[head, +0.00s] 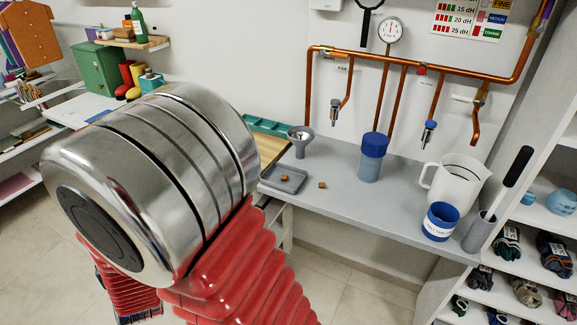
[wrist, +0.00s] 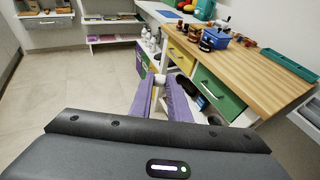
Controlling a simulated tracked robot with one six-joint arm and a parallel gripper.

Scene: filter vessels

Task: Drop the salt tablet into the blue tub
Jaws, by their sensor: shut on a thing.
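In the wrist view my gripper (wrist: 160,82) has its two purple fingers closed on a small white piece, the salt tablet (wrist: 160,78). The fingers hide much of it. The gripper is up in the air, pointing toward a wooden workbench. The blue tub (head: 440,222) stands upright near the front edge of the grey counter in the head view, with a white label on its side. My gripper and the tablet are not seen in the head view, and the tub is not recognisable in the wrist view.
A white jug (head: 457,180) stands behind the tub, and a grey holder with a black-handled tool (head: 480,230) is right of it. A blue-lidded canister (head: 372,158) and a grey tray (head: 284,178) are further left. Copper pipes (head: 420,64) hang above. The counter between canister and tub is clear.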

